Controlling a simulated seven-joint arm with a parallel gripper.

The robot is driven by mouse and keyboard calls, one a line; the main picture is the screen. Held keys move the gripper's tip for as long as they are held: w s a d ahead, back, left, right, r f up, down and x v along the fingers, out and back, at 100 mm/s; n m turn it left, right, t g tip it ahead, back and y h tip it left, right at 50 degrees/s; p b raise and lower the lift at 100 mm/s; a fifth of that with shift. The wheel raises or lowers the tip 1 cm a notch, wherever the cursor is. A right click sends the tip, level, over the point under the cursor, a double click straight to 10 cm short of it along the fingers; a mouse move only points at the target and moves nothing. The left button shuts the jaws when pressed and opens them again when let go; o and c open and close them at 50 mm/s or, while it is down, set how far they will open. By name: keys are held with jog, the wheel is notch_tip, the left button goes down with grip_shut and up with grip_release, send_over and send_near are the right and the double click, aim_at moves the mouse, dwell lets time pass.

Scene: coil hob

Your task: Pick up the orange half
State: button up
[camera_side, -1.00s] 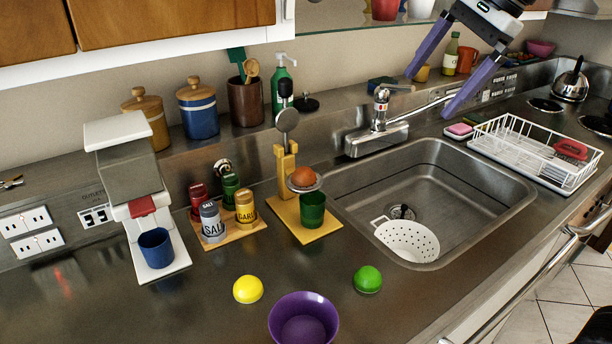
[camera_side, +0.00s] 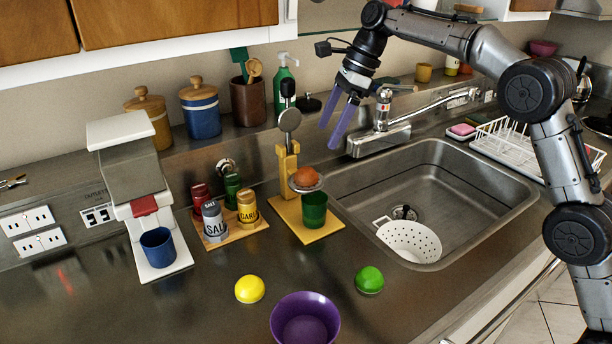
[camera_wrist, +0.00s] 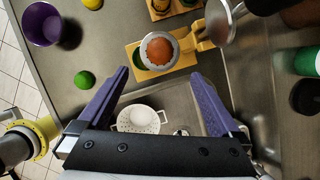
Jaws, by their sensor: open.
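The orange half (camera_side: 306,176) rests in the raised cup of the yellow juicer stand (camera_side: 287,168), above a green glass (camera_side: 314,207). In the wrist view the orange half (camera_wrist: 160,50) sits beyond my fingertips, near the top middle. My gripper (camera_side: 338,135) is open and empty, above and to the right of the orange half, in front of the tap. In the wrist view its two purple fingers (camera_wrist: 162,85) are spread apart, with nothing between them but the sink area below.
The juicer's round press head (camera_side: 289,120) stands above and behind the orange half. Spice jars (camera_side: 229,202) are to the left. The tap (camera_side: 380,135) and sink (camera_side: 440,190) are to the right. A yellow half (camera_side: 249,289), green half (camera_side: 369,280) and purple bowl (camera_side: 305,318) lie in front.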

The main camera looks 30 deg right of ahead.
aim_at(310, 169)
jog(key=x, duration=1)
jog(key=shift+f, duration=0.3)
jog(key=c, duration=1.5)
jog(key=shift+r, duration=0.1)
jog(key=shift+r, duration=0.1)
jog(key=shift+r, duration=0.25)
notch_tip(310, 169, up, 2)
jog(key=shift+r, duration=0.1)
jog(key=s+d+r, duration=0.3)
jog(key=s+r, duration=0.7)
jog(key=s, duration=0.3)
jog(key=shift+s, duration=0.35)
